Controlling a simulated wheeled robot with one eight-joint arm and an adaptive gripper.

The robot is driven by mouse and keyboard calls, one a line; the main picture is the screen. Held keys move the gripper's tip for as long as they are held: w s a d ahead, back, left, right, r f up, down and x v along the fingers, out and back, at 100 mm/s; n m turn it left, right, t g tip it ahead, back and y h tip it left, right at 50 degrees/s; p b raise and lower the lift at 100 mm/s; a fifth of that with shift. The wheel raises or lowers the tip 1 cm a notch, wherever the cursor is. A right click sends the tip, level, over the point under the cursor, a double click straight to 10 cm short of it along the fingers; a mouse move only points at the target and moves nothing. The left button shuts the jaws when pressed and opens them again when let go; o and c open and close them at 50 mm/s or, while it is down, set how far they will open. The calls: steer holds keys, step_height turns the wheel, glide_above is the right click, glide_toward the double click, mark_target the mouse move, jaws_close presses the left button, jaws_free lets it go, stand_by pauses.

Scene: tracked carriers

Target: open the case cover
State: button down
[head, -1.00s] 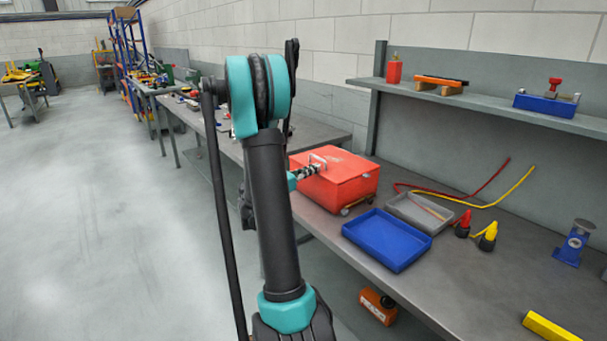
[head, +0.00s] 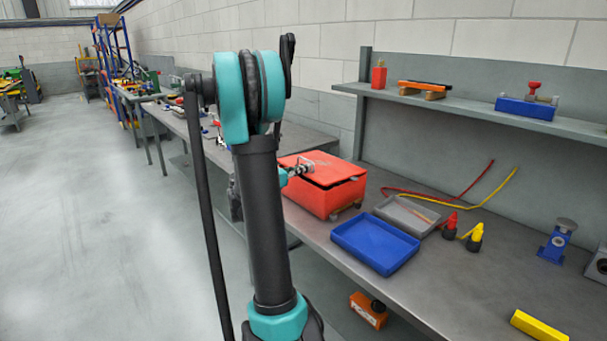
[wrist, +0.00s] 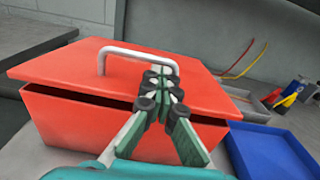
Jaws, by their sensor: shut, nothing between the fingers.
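The red case (head: 322,199) stands on the bench. Its red cover (head: 335,169) is slightly raised, with a dark gap between cover and case at the front. The gap also shows in the wrist view, below the cover (wrist: 65,72) and above the case body (wrist: 70,120). A pale bar handle (wrist: 128,51) stands on top of the cover. My gripper (wrist: 160,76) is shut and empty, its fingertips by the right end of the handle and in front of it. They hide part of the cover's front edge; whether they touch the handle I cannot tell.
A blue tray (head: 374,243) and a grey tray (head: 405,214) lie to the right of the case. Red and yellow cables (head: 490,197) lie behind them. A shelf (head: 475,103) runs along the wall above the bench.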

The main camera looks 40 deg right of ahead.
steer(key=d+r+y, duration=0.1)
steer(key=r, duration=0.2)
steer(key=d+r+y, duration=0.1)
steer(key=r+y, duration=0.1)
steer(key=d+r+y, duration=0.1)
steer(key=r, duration=0.2)
steer(key=shift+d+r+y, duration=0.25)
steer(key=shift+r+y, duration=0.05)
steer(key=shift+r, duration=0.05)
steer(key=w+d+r+y, duration=0.1)
steer(key=d+r+y, duration=0.3)
steer(key=d, duration=0.7)
steer(key=w+d+r+g+y, duration=0.1)
steer(key=d+r+y, duration=0.3)
steer(key=d, duration=0.7)
steer(key=shift+d+r, duration=0.25)
steer(key=shift+r, duration=0.4)
